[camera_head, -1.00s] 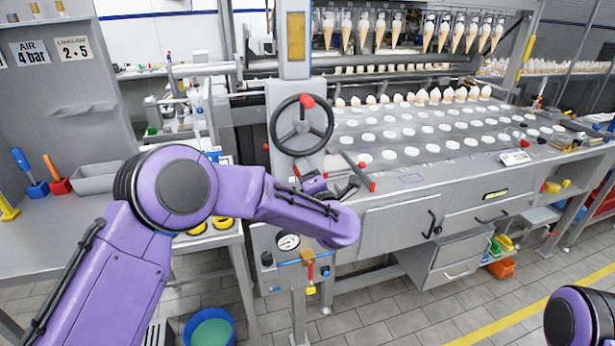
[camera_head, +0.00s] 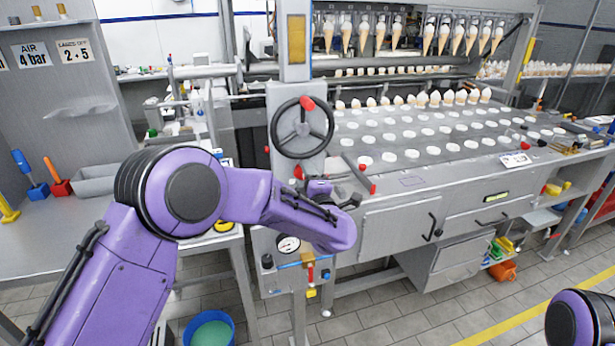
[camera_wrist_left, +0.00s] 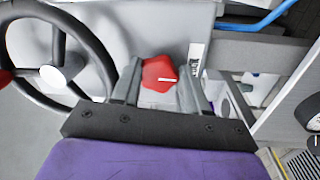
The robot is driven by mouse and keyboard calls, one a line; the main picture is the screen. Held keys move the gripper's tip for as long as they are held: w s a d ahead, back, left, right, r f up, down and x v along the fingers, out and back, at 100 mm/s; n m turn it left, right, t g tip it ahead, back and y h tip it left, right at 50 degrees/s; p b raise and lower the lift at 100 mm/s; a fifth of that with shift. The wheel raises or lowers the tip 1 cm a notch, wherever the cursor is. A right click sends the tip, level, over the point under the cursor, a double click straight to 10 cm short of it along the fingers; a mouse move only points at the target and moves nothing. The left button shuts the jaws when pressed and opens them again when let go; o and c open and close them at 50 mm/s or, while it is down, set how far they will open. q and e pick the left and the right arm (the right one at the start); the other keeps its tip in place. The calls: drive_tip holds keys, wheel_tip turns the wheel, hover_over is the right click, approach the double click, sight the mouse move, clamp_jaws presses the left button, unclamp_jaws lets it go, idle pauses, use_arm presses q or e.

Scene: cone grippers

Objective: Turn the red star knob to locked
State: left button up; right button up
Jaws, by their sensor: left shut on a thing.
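The red star knob (camera_wrist_left: 158,71) shows in the left wrist view on a grey panel. A white pointer line on it runs toward the right of that picture, the side of a small printed label (camera_wrist_left: 196,56). My left gripper (camera_wrist_left: 160,80) has a finger on each side of the knob and is shut on it. In the head view a red patch, apparently the same knob (camera_head: 298,172), shows just below the handwheel. My left gripper (camera_head: 318,187) is beside it, its fingertips mostly hidden. My right gripper is out of view.
The black handwheel (camera_head: 302,128) stands close above the knob. A red-ended lever (camera_head: 366,178) is close to the right of my gripper. A pressure gauge (camera_head: 288,244) and blue pipe (camera_head: 290,264) sit below my forearm.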

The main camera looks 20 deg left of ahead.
use_arm(q)
drive_tip(key=o, duration=1.1)
drive_tip(key=shift+d, duration=0.1)
drive_tip(key=shift+c, duration=0.2)
drive_tip(key=b+v, duration=0.3)
drive_tip(key=v, duration=0.7)
drive_tip(key=shift+s+d, duration=0.2)
